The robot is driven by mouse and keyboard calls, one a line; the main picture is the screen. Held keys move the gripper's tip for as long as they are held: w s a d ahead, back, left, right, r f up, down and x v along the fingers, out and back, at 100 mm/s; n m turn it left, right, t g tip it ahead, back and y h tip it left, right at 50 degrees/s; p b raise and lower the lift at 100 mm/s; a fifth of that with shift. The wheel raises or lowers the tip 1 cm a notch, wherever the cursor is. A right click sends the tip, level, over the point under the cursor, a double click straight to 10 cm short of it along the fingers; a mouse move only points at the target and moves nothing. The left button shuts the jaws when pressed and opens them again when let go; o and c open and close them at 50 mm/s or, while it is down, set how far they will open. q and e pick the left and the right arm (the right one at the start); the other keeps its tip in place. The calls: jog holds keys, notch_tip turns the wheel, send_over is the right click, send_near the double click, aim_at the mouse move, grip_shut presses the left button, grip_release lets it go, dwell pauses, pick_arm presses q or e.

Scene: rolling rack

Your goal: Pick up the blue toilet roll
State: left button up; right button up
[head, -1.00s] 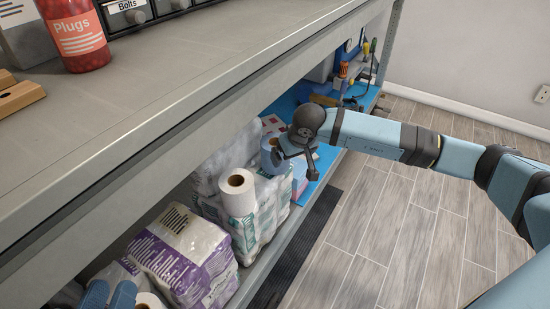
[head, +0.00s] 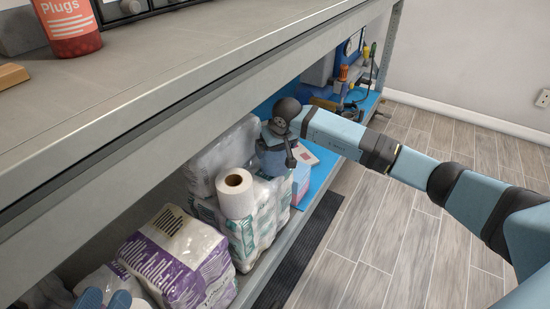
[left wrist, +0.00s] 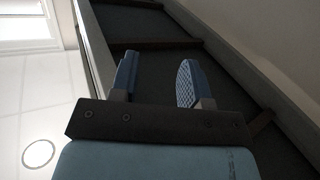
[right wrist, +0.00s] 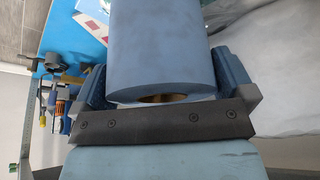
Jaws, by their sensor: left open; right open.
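The blue toilet roll (right wrist: 160,45) fills the upper middle of the right wrist view, its end with the core hole toward the palm. In the head view the blue roll (head: 272,160) stands on the packs under the shelf, partly hidden by my right wrist. My right gripper (right wrist: 163,78) is open, with one finger on each side of the roll; contact cannot be told. My left gripper (head: 105,298) is at the bottom left of the head view. In the left wrist view the left gripper (left wrist: 157,75) is open and empty.
A white roll (head: 235,195) stands on wrapped packs (head: 248,232) close to the blue roll. A purple-white pack (head: 180,260) lies nearer. The grey upper shelf (head: 150,90) overhangs them. Tools sit on a blue mat (head: 345,140) farther back. The floor at right is clear.

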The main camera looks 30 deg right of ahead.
jog(key=shift+r, duration=0.1)
jog(key=c, duration=0.6)
